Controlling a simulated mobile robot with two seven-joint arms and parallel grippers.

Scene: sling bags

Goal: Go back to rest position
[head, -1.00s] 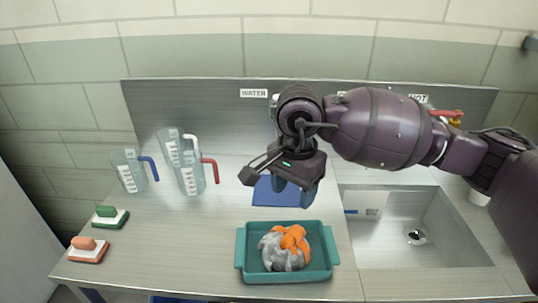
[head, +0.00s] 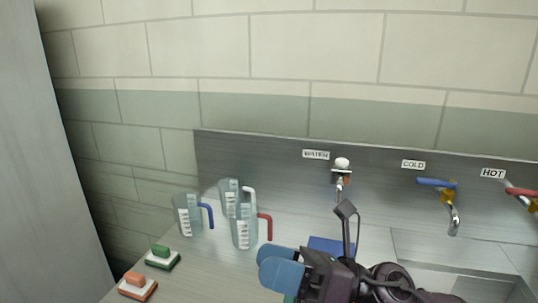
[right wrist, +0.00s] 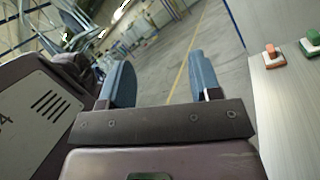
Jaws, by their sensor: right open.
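My right gripper (head: 280,270) is low in the middle of the head view, with its blue fingers pointing left above the steel counter (head: 222,277). In the right wrist view the two blue fingers of the right gripper (right wrist: 162,80) stand well apart with nothing between them. Past them is the open grey floor (right wrist: 180,60). My left gripper is in neither view. The right arm hides part of the counter, and the teal tray with the grey and orange bundle is largely out of view.
Several clear jugs (head: 244,228) stand at the counter's back left. A green brush (head: 162,256) and an orange brush (head: 137,284) lie at its left edge.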

